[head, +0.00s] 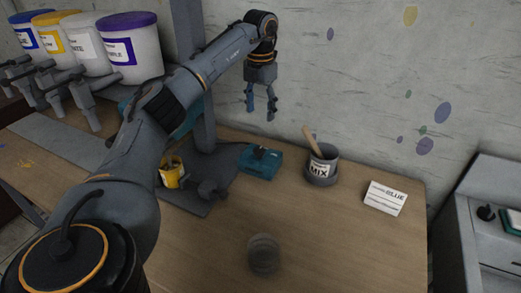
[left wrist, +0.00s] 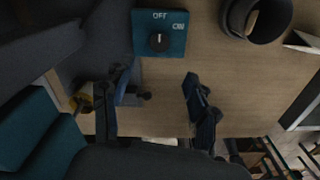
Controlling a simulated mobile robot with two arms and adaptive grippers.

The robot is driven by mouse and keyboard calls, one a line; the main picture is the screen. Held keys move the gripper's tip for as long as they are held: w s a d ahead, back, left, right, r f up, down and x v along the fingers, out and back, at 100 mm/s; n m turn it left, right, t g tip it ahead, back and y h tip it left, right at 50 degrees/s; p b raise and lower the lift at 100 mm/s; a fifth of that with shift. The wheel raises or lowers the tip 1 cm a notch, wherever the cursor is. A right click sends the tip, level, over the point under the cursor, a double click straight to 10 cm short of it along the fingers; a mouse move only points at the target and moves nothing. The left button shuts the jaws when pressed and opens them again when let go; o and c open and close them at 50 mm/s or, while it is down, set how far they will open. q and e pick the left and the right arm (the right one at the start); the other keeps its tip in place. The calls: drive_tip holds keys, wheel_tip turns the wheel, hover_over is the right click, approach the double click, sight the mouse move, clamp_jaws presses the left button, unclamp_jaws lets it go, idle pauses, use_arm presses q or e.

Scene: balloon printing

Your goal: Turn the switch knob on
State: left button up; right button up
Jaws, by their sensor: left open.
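The switch box (head: 261,164) is a small teal box on the wooden table, beside the base of the grey stand. In the left wrist view its top (left wrist: 176,22) shows the labels OFF and ON. The black round knob (left wrist: 159,42) has a white mark pointing up toward OFF. My left gripper (head: 260,114) is open and empty, pointing down, high above the table near the wall. In the left wrist view the fingers (left wrist: 155,90) are spread and the knob lies beyond their tips, untouched. My right gripper is in neither view.
A grey MIX cup (head: 321,168) with a wooden stick stands right of the box. A yellow can (head: 172,172) sits at the stand. A clear round object (head: 263,254) is at the front. Paint buckets (head: 132,48) stand back left.

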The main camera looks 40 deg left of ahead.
sight(260, 149)
use_arm(q)
wheel_tip(260, 149, down, 12)
drive_tip(key=shift+s+r+p, duration=0.1)
drive_tip(key=shift+p, duration=0.65)
drive_tip(key=shift+f, duration=0.65)
drive_tip(key=c, duration=1.2)
